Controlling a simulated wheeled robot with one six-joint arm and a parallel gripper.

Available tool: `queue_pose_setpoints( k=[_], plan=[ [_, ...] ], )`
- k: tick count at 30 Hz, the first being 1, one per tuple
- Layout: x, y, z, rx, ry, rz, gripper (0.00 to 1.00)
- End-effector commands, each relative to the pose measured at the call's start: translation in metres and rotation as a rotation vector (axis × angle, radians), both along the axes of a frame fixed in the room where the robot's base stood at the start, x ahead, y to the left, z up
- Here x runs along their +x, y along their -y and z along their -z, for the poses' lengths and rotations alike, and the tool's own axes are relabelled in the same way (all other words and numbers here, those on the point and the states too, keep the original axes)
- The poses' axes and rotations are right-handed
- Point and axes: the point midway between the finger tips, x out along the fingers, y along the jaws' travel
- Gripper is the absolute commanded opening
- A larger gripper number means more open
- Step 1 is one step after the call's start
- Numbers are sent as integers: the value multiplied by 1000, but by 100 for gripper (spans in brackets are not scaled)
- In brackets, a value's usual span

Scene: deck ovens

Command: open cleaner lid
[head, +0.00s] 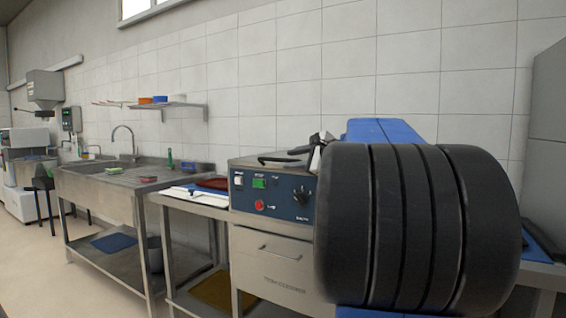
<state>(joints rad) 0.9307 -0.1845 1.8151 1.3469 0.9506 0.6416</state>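The cleaner (248,237) is a steel cabinet with a blue control panel (248,208), standing right of the middle of the head view. My gripper (312,155) shows only in part, as dark and silver pieces at the top right of the cleaner, close to the handle. My black ribbed arm hides the rest, so I cannot tell its opening or any contact.
Left of the cleaner is a steel table (190,200) with a white board and a dark red item. Further left stands a sink counter (100,180) with small items. A wall shelf (165,105) hangs above. My arm blocks the right side. Floor is free at lower left.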

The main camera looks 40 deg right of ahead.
Motion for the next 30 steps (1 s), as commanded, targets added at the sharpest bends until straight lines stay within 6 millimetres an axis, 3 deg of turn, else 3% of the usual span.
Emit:
queue_pose_setpoints(
  k=[9,22,23,27,30],
  plan=[
    [41,-1,8,0,1,-1,31],
    [50,-1,11,0,1,1,31],
    [50,-1,11,0,1,1,29],
    [50,-1,11,0,1,1,0],
    [50,-1,11,0,0,0,0]
  ],
)
